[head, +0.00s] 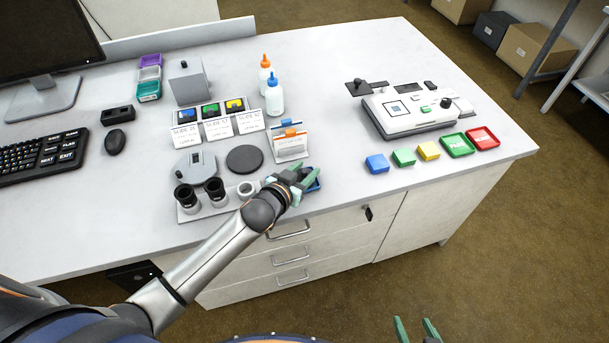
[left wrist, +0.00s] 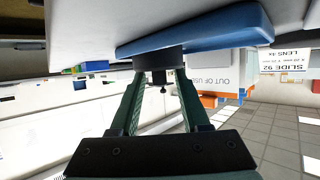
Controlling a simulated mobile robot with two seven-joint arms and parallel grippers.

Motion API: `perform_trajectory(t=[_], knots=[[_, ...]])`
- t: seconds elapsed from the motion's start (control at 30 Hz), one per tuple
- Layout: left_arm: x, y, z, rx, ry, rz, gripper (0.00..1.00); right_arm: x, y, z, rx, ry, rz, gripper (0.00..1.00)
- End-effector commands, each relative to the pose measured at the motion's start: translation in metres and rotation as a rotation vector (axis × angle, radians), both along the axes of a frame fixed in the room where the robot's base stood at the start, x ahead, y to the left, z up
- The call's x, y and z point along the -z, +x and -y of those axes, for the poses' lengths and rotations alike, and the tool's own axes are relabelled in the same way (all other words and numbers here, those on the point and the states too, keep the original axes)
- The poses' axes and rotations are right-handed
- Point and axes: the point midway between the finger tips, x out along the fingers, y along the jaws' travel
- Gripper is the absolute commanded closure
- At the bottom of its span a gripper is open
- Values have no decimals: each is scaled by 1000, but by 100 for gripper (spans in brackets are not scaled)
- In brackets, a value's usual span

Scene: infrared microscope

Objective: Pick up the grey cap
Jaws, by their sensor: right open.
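A dark grey round cap with a small knob (left wrist: 158,62) shows in the left wrist view, which is upside down. It sits against a blue tray (left wrist: 200,32) on the bench. The two green fingers of my left gripper (left wrist: 162,80) are apart, with their tips at either side of the cap. I cannot tell whether they press on it. In the head view my left gripper (head: 306,178) is over the blue tray (head: 314,185) at the bench's front edge and hides the cap. My right gripper (head: 416,328) is open and empty at the bottom, away from the bench.
Slide holders (head: 290,143) with an orange-edged sign stand just behind the left gripper. A dark disc (head: 244,159) and a plate with eyepieces (head: 216,190) are to its left. Coloured blocks (head: 403,157) and a white instrument (head: 415,110) are at right. Bench between is clear.

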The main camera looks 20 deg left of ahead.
Motion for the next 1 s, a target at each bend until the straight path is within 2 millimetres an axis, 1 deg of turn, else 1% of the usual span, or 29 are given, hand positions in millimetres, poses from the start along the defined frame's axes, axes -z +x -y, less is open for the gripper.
perform_trajectory(t=[0.03, 0.3, 0.37, 0.87, 1.0], knots=[[1, -1, 0, -1, 1, -4, 64, 0, 0, 0, 0, 0, 0, 32], [3, -1, 0, -1, 2, -8, 94, 0, 0, 0, 0, 0, 0, 32], [4, -2, -1, -2, 2, -9, 100, 0, 0, 0, 0, 0, 0, 32], [7, -3, -1, -3, 4, -16, 100, 0, 0, 0, 0, 0, 0, 32], [2, -3, -1, -3, 3, -17, 100, -1, 0, 0, 0, 0, 0, 32]])
